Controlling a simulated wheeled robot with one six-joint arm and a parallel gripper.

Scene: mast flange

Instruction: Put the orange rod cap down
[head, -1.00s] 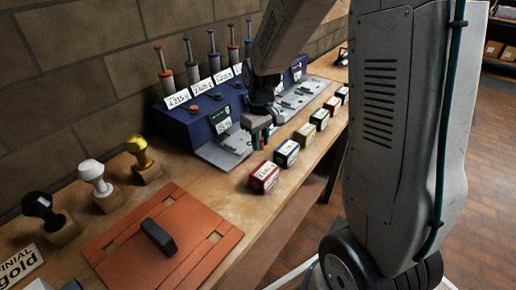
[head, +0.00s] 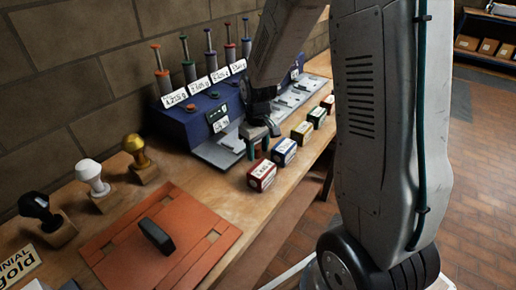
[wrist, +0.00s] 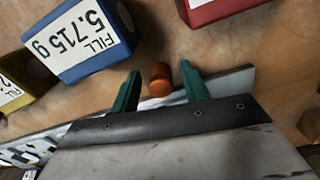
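The orange rod cap (wrist: 160,79) is a small cylinder between the two green fingers of my gripper (wrist: 158,84) in the wrist view. A narrow gap shows on each side of it, so the fingers are apart and not closed on it. It appears against the wooden bench top (wrist: 160,30), by the edge of the pale metal plate (wrist: 235,82). I cannot tell if it is resting on the bench. In the head view my gripper (head: 264,147) points down beside the plate, behind the red and blue boxes; the cap is not visible there.
The blue box (wrist: 92,40) and red box (wrist: 215,8) stand close to the fingers. A dark blue console (head: 180,124) with several coloured-top posts stands behind. Stamps and an orange-brown mat (head: 190,225) lie to the left.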

